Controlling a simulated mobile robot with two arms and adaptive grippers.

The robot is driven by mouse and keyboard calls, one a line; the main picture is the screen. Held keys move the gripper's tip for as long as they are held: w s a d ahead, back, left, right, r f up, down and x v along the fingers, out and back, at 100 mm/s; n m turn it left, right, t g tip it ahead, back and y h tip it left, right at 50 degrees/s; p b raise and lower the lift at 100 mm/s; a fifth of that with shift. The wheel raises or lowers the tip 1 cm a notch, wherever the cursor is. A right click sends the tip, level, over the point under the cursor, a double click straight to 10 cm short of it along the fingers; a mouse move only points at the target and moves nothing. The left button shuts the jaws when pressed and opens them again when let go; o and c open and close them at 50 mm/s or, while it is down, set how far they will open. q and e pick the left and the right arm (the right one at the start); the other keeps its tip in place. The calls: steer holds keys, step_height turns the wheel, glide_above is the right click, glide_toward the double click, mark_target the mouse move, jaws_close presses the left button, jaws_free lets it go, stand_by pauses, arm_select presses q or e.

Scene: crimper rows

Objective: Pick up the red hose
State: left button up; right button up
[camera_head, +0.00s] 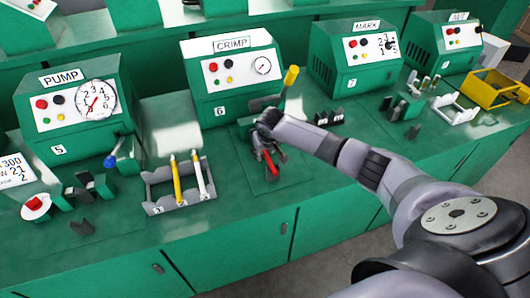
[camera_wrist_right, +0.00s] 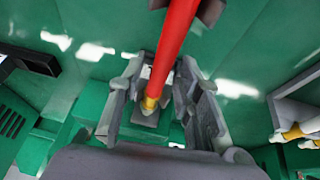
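The red hose (camera_head: 271,165) is on the bench in front of the CRIMP machine, partly hidden by my right gripper (camera_head: 266,152). Contact with the right finger is unclear. My left gripper is not in view.
The CRIMP machine (camera_head: 232,80) with a yellow-tipped lever (camera_head: 291,76) stands just behind my gripper. A grey rack (camera_head: 160,207) with a yellow and a white hose stands to the left. The PUMP machine (camera_head: 70,128) is farther left, the MARK machine (camera_head: 350,75) to the right.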

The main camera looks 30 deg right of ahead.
jaws_close()
steer(key=shift+r, duration=0.1)
stand_by(0.5)
